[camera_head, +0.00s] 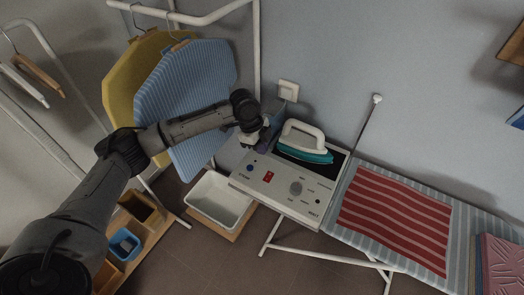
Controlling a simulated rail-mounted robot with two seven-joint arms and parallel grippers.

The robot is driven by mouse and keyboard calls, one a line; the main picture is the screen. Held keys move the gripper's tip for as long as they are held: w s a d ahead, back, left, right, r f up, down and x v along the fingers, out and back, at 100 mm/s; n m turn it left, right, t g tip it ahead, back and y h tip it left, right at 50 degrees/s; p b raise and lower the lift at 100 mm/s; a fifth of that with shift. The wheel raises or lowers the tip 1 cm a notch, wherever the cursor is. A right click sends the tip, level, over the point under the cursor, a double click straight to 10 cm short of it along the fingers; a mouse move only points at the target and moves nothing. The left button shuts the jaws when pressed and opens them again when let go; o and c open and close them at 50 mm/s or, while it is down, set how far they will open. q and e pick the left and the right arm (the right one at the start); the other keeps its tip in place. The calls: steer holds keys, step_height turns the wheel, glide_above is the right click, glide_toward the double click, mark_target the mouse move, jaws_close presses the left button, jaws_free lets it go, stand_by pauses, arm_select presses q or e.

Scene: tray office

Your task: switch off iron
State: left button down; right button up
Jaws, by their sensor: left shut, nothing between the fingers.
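The iron (302,146), with a white handle and teal base, rests on a dark pad at the back of a white control station (258,190). The station's front panel has a red switch (268,176), a grey dial (296,188), a blue button (249,168) and small markings. My left gripper (247,141) is shut and empty. It is above the station's back left corner, left of the iron and apart from the red switch. Its wrist hides part of that corner. The switch's position is too small to tell. My right gripper is not in view.
A striped ironing board with a red-striped cloth (395,220) extends right. A wall outlet (288,91) is behind the station. A white bin (219,202) stands below left. Yellow and blue striped garments (187,95) hang at the left. A wooden organiser (146,240) is at lower left.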

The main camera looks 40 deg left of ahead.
mark_target(269, 174)
arm_select(q)
steer(key=x, duration=1)
steer(key=shift+a+f+b, duration=0.15)
steer(key=shift+a+b, duration=0.2)
steer(key=shift+w+f, duration=0.15)
steer(key=shift+f, duration=0.7)
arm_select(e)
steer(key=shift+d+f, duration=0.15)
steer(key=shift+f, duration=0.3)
